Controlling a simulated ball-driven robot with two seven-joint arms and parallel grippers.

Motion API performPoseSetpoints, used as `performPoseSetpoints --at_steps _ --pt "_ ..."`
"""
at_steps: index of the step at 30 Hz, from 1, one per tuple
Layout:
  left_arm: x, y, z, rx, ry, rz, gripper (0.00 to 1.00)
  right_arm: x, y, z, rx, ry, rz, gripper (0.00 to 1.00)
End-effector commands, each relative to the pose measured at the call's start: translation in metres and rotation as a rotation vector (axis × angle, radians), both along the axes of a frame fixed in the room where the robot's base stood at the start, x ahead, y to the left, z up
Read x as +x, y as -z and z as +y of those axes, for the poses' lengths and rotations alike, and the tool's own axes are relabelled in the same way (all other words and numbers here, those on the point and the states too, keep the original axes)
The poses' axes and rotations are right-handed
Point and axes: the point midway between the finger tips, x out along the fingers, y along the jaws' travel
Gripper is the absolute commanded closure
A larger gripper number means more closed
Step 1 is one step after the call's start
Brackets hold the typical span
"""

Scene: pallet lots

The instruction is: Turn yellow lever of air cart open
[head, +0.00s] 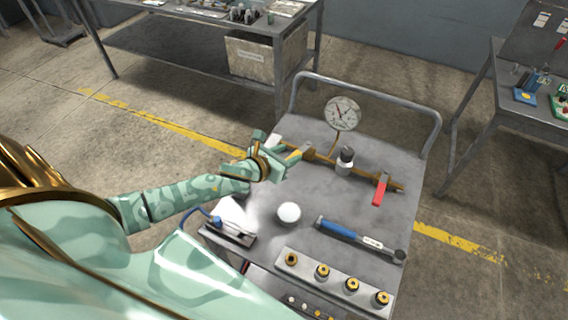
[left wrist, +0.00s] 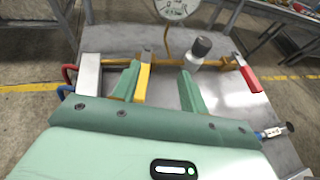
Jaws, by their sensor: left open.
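The air cart (head: 330,210) is a grey trolley with a brass pipe (head: 325,160) along its top. The yellow lever (left wrist: 143,80) sits on the pipe and lies across it in the left wrist view; a small part shows in the head view (head: 295,154). My left gripper (head: 284,160) is at the lever, fingers open. In the left wrist view the gripper (left wrist: 157,85) has the lever between its fingers, close beside the left finger; contact is unclear. A red lever (head: 379,191) is at the pipe's other end. My right gripper is not in view.
A pressure gauge (head: 342,113) and a dark-capped fitting (head: 344,160) stand along the pipe. A blue-handled tool (head: 350,235), a white round object (head: 289,212) and a block with brass fittings (head: 330,280) lie nearer me. Workbenches stand behind and right.

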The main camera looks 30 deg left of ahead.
Motion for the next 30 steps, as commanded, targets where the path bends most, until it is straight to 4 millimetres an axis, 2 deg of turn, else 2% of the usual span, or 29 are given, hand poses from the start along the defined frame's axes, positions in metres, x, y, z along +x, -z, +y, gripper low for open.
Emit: performPoseSetpoints --at_steps 1,2,6,12,18,26,30 --pt "-0.009 -0.018 -0.006 0.001 0.004 -0.001 0.56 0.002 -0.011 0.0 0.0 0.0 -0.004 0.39" --pt "-0.014 -0.025 -0.009 0.001 0.004 -0.002 0.56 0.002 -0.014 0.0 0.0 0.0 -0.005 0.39" --pt "-0.045 -0.037 -0.029 -0.001 0.004 0.001 0.56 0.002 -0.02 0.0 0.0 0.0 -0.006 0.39" --pt "-0.077 -0.052 -0.048 0.0 0.001 0.001 0.56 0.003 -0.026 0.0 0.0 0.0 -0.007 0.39" --pt "-0.089 -0.058 -0.055 0.0 0.0 0.0 0.56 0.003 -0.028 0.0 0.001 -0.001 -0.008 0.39" --pt "-0.09 -0.058 -0.056 0.0 -0.001 0.0 0.56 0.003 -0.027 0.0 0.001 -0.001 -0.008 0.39" --pt "-0.078 -0.058 -0.057 -0.005 -0.002 -0.027 0.95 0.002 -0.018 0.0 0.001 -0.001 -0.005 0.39"
